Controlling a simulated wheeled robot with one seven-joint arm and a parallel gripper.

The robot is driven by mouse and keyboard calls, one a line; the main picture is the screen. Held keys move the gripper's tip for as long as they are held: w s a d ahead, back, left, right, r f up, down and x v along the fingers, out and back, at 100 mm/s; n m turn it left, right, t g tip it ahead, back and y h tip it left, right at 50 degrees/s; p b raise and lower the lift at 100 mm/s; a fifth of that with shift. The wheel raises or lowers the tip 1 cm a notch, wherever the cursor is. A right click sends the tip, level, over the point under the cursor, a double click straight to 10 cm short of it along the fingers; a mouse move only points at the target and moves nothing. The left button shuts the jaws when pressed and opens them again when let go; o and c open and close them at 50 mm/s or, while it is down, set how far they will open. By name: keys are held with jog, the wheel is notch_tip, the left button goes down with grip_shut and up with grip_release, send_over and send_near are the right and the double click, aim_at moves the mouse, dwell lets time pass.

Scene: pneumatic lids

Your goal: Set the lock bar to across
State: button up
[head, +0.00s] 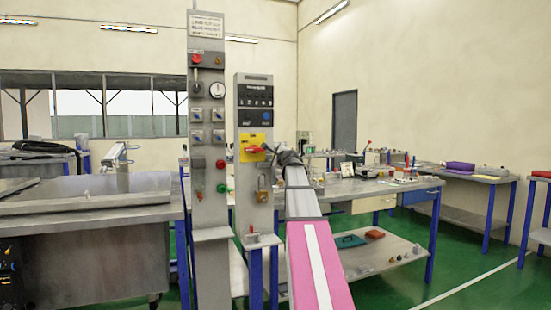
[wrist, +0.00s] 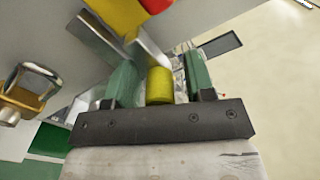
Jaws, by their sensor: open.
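In the head view a yellow plate (head: 253,148) with a red handle (head: 256,149) is on the front of the right grey column. A brass padlock (head: 263,189) hangs below it. My gripper (head: 286,157) is just right of the plate, with its fingertips hard to make out. In the wrist view my gripper (wrist: 160,65) is open, its green pads apart. A yellow cylinder (wrist: 159,86) shows between the pads; contact cannot be told. Grey metal bars (wrist: 96,38) lie beyond the left pad. I cannot tell which piece is the lock bar.
The padlock (wrist: 20,95) shows left in the wrist view. A taller grey column (head: 208,130) with a gauge and valves stands left of the right one. A workbench (head: 350,190) with loose items is behind my arm. A steel sink (head: 90,200) stands at the left.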

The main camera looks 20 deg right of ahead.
grip_shut()
jog(key=shift+a+r, duration=0.1)
jog(key=shift+a, duration=1.3)
grip_release()
jog(key=shift+s, duration=0.15)
